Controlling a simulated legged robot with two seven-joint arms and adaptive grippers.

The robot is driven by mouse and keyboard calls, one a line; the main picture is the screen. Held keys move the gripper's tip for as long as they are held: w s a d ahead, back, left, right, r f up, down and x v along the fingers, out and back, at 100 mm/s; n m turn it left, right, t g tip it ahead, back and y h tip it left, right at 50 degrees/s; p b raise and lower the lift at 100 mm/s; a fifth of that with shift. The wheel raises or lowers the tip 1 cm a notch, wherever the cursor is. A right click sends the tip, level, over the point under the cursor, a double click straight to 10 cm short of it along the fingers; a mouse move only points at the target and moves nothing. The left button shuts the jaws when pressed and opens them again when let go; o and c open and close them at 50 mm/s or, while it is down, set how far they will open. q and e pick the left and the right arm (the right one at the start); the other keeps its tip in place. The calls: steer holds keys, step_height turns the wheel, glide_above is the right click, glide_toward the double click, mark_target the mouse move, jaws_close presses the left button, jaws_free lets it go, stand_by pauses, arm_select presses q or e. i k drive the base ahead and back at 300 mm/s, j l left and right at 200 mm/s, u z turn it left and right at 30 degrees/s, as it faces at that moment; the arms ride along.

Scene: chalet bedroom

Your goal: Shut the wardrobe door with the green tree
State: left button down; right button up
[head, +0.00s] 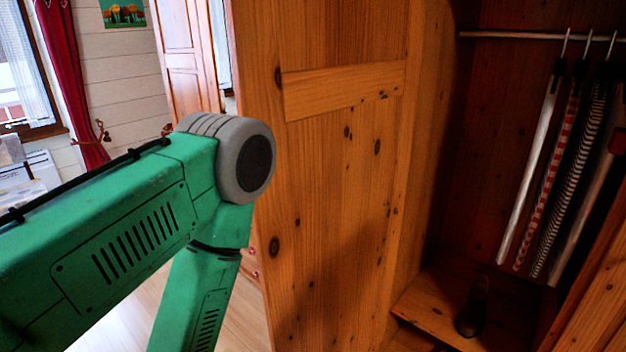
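An open wooden wardrobe door (335,200) fills the middle of the head view. It stands swung out to the left of the wardrobe interior (490,140). The face toward me is plain knotty pine with a cross batten; no green tree shows on it, and its other face is hidden. My green left arm comes in from the left. It bends at a grey joint just left of the door's edge and runs down out of the picture. I cannot tell whether the arm touches the door. Neither gripper is in view.
Clothes (570,160) hang from a rail (540,35) inside the wardrobe, above a dark object (472,308) on a wooden shelf (430,305). A wooden panel (595,295) stands at lower right. Another wooden door (188,65), a red curtain (72,75) and a window (22,75) are behind.

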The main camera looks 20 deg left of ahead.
mark_target(335, 83)
steer(key=i+j+z, duration=0.25)
steer(key=j, duration=0.4)
steer(key=j+z, duration=0.2)
steer(key=j, duration=0.45)
steer(key=i+j+z, duration=0.1)
steer(key=j+z, duration=0.2)
steer(key=j, duration=0.3)
steer(key=j+z, duration=0.35)
steer(key=j, duration=0.25)
